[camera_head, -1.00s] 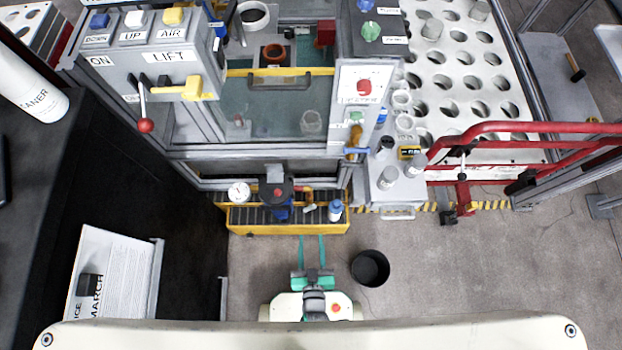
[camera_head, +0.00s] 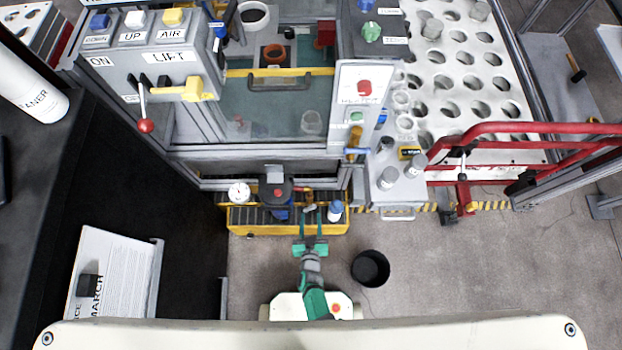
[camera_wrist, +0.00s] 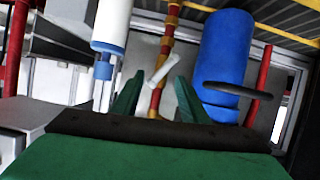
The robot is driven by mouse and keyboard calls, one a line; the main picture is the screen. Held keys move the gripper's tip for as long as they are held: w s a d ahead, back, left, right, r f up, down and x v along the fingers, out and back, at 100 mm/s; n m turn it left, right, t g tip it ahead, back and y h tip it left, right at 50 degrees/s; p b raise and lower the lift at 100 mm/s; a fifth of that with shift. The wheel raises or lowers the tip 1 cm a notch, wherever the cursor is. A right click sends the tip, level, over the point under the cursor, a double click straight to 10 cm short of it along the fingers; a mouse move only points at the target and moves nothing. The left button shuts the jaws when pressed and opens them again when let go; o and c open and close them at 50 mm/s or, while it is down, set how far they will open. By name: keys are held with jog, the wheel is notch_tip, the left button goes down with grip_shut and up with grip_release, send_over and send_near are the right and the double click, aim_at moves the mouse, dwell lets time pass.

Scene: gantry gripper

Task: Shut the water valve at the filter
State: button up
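The filter (camera_head: 277,192) stands in a yellow tray, with a dark top and red knob; in the wrist view its blue housing (camera_wrist: 225,55) is on the right. Beside it runs a red and brass pipe (camera_wrist: 172,25). A pale valve lever (camera_wrist: 164,70) slants across the pipe, ahead of my fingers. My gripper (camera_head: 311,218) is at the tray's front edge, in line with the valve. In the wrist view its green fingers (camera_wrist: 160,88) are apart, with the lever's lower end seen between them. I cannot tell whether they touch it.
A round gauge (camera_head: 239,192) is at the tray's left. A black bucket (camera_head: 370,268) stands on the floor, right of my arm. The yellow tray (camera_head: 250,230) borders the cabinet.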

aim_at(311, 209)
jog(key=shift+x, duration=2.65)
jog(key=shift+s, duration=0.1)
